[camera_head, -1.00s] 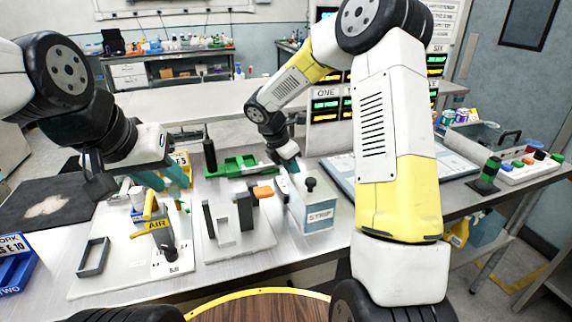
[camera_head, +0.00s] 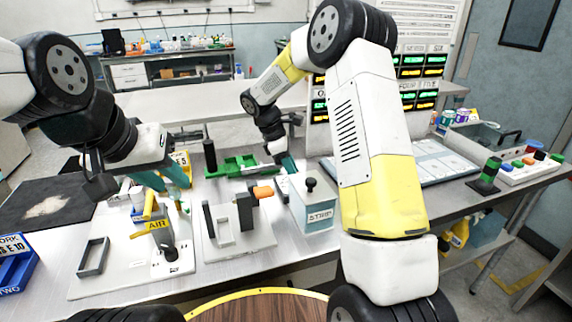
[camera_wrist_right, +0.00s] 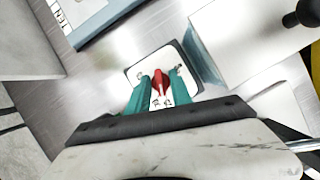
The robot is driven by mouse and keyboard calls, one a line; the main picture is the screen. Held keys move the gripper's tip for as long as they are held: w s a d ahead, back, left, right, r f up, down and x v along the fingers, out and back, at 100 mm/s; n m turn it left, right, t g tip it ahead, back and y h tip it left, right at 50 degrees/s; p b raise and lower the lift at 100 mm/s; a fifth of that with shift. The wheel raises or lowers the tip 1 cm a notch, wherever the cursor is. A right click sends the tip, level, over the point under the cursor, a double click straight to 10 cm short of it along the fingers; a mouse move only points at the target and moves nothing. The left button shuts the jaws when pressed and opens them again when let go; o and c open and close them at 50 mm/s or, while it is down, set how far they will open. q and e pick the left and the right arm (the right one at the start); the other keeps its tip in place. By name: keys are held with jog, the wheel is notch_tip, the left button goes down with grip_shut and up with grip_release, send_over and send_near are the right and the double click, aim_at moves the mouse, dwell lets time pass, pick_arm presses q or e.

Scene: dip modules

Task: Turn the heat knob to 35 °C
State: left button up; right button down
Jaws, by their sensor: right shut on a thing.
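The heat knob (camera_wrist_right: 160,84) is a red pointer on a white dial plate (camera_wrist_right: 176,61) with dark markings too small to read. My right gripper (camera_wrist_right: 156,92) has its teal fingers on both sides of the knob, shut on it. In the head view the right gripper (camera_head: 288,163) is low behind the STRIP box, and the knob is hidden there. My left gripper (camera_head: 166,180) hangs over the left part of the bench, its teal fingers apart with nothing seen between them.
The grey STRIP box (camera_head: 318,213) with a black top knob stands close to the right gripper. The AIR stand (camera_head: 160,226) is below the left gripper. A green tray (camera_head: 236,166) lies behind, and a white panel (camera_head: 440,168) lies to the right.

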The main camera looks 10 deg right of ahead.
jog(key=m+g, duration=0.1)
jog(key=m, duration=0.1)
jog(key=m+g+y, duration=0.1)
jog(key=m, duration=0.2)
jog(key=shift+w+m, duration=0.2)
jog(key=shift+m, duration=0.1)
jog(key=m, duration=0.2)
jog(key=m+g+y, duration=0.1)
jog(key=m, duration=0.2)
jog(key=shift+d+y, duration=0.1)
jog(key=shift+y, duration=0.2)
jog(key=shift+m, duration=0.3)
jog(key=c, duration=1.1)
grip_release()
jog(key=shift+c, duration=0.2)
jog(key=v, duration=0.7)
jog(key=shift+w+r, duration=0.25)
jog(key=shift+r, duration=0.05)
